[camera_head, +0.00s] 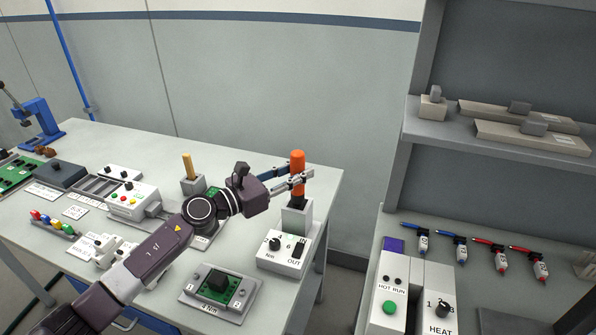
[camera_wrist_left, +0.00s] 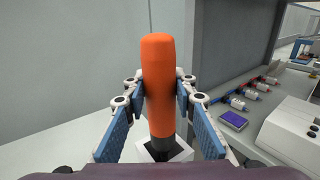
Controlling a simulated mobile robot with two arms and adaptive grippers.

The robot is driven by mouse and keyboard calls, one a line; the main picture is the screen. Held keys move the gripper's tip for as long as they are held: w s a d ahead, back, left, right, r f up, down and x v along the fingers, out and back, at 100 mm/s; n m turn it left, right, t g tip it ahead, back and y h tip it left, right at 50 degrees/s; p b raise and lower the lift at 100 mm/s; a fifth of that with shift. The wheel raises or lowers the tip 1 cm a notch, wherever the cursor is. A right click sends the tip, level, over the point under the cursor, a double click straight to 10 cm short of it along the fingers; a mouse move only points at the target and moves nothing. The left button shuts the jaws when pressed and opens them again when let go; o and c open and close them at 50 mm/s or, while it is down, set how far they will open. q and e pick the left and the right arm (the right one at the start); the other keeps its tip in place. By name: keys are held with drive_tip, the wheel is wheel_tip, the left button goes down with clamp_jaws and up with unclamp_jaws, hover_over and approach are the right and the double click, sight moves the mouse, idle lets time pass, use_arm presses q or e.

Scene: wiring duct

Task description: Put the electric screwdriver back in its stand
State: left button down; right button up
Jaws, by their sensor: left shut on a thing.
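The electric screwdriver (camera_head: 297,160) has an orange handle and a dark lower part. It stands upright, its lower end in the grey-white stand (camera_head: 296,216) at the right end of the bench. My left gripper (camera_head: 292,178) is shut on its handle. In the left wrist view the orange screwdriver (camera_wrist_left: 158,85) stands between the two blue-padded fingers, and the stand's white rim (camera_wrist_left: 164,152) shows below it. How deep the screwdriver sits in the stand is hidden inside it. My right gripper is not in view.
A white control box (camera_head: 285,252) with a knob is at the stand's foot. A grey fixture (camera_head: 220,292) with a green board is in front. A stand with a yellow handle (camera_head: 187,166) is behind my arm. A separate bench (camera_head: 480,270) with shelves is at right.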

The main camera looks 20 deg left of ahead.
use_arm(q)
drive_tip(key=shift+f+b, duration=1.85)
drive_tip(key=shift+f, duration=0.15)
drive_tip(key=c, duration=1.5)
unclamp_jaws()
drive_tip(key=shift+s+f, duration=0.1)
drive_tip(key=v, duration=1.2)
drive_tip(key=shift+d, duration=0.1)
drive_tip(key=shift+r, duration=0.25)
